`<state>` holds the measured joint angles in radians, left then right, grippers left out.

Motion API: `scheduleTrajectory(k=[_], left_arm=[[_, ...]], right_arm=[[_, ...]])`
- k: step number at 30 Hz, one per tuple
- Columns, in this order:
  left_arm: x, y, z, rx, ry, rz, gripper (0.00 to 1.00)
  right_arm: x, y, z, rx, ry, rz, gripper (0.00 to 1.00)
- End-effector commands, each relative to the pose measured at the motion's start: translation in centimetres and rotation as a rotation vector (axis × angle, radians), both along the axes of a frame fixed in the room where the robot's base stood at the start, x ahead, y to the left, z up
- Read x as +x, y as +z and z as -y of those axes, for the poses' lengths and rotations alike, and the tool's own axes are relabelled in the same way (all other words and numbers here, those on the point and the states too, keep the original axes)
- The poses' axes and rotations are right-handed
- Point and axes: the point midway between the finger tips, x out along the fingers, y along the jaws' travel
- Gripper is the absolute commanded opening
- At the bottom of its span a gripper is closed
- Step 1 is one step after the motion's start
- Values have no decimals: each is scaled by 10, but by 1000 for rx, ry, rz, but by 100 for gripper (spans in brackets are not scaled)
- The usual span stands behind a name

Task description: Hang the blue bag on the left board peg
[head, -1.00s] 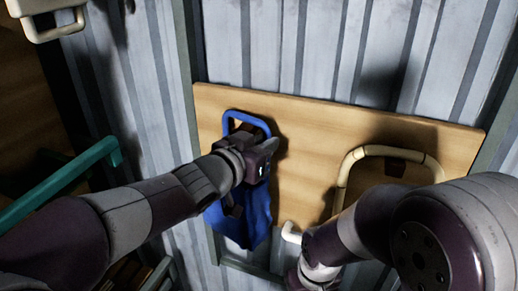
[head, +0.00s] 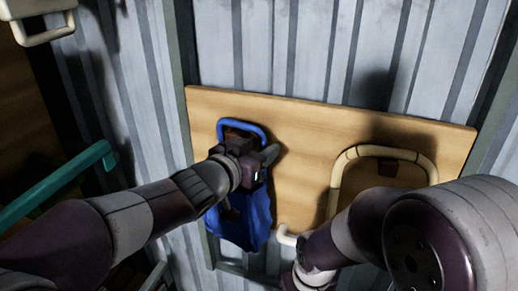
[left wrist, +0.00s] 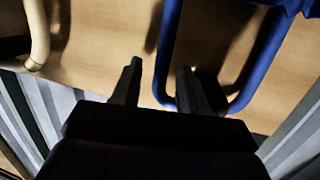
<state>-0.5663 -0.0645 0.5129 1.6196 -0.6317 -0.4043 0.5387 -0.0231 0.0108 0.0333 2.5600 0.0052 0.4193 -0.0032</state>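The blue bag (head: 245,222) hangs down in front of the left part of the wooden board (head: 300,150). Its blue handle loop (head: 245,125) stands above it, around a dark brown peg-like block (head: 236,136). I cannot tell whether the handle rests on that block. My left gripper (head: 268,162) is at the handle. In the left wrist view, its fingers (left wrist: 160,75) are apart, one each side of a strand of the blue handle (left wrist: 168,45), with a gap showing. My right gripper is not visible; only my right arm shows.
A pale curved end (head: 286,234) shows below. A teal bar (head: 60,183) is at left and a cream handle (head: 45,32) at top left. Corrugated wall (head: 300,50) lies behind.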

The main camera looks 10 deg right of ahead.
Motion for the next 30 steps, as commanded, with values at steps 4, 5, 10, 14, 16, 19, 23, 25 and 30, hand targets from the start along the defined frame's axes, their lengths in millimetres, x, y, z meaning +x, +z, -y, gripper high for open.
scheduleTrajectory(k=[4,5,10,14,16,19,23,25,30], left_arm=[[0,0,-1,0,2,0,46],[0,0,-1,-1,2,1,46],[1,0,-1,0,2,0,46],[0,0,-2,0,2,-1,46],[-3,0,-5,0,3,0,46],[-13,2,-15,0,4,1,46],[-32,7,-34,0,4,3,46],[-43,10,-45,0,4,4,46],[-70,16,-73,0,3,2,46]], right_arm=[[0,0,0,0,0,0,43],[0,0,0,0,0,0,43],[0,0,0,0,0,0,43],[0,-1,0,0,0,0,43],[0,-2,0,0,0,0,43],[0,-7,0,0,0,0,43],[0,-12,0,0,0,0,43],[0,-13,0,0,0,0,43],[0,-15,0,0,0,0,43]])
